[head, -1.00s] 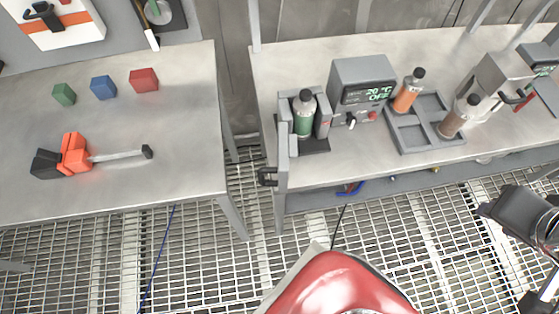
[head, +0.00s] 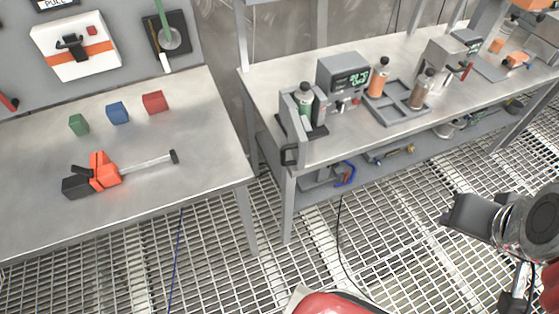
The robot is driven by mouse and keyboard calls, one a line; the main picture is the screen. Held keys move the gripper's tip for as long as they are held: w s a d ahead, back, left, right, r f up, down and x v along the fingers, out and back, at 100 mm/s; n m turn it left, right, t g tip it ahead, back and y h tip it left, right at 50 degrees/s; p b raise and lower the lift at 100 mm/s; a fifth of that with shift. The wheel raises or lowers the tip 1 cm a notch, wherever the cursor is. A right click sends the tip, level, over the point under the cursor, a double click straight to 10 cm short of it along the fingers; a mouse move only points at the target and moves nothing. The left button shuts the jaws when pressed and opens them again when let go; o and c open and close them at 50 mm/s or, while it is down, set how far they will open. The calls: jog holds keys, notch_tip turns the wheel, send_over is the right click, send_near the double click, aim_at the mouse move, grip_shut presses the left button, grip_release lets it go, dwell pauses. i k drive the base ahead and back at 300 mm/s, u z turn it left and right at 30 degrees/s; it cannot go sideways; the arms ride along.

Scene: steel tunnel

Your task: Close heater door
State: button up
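The heater (head: 344,74) is a grey box with a lit green display on the right-hand bench. Its door (head: 295,134) appears as a narrow grey panel standing out toward the bench's front edge, so it looks open. A black handle (head: 290,155) is on the door's near end. A green bottle (head: 304,100) stands upright behind the door, in the bay left of the display. My gripper (head: 450,214) is at the right, over the grating and well away from the door. Its fingers are too unclear to tell whether they are open.
A grey tray (head: 395,107) holds an orange bottle (head: 378,78) and a brown bottle (head: 422,90). A grey machine (head: 445,60) stands further right. The left table (head: 215,140) carries coloured blocks and an orange tool (head: 103,170). Grating floor in front is open.

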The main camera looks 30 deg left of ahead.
aim_at(298, 141)
jog(key=k, duration=0.35)
jog(key=u, duration=1.1)
jog(key=i, duration=1.05)
jog(key=u, duration=0.1)
jog(key=k, duration=0.5)
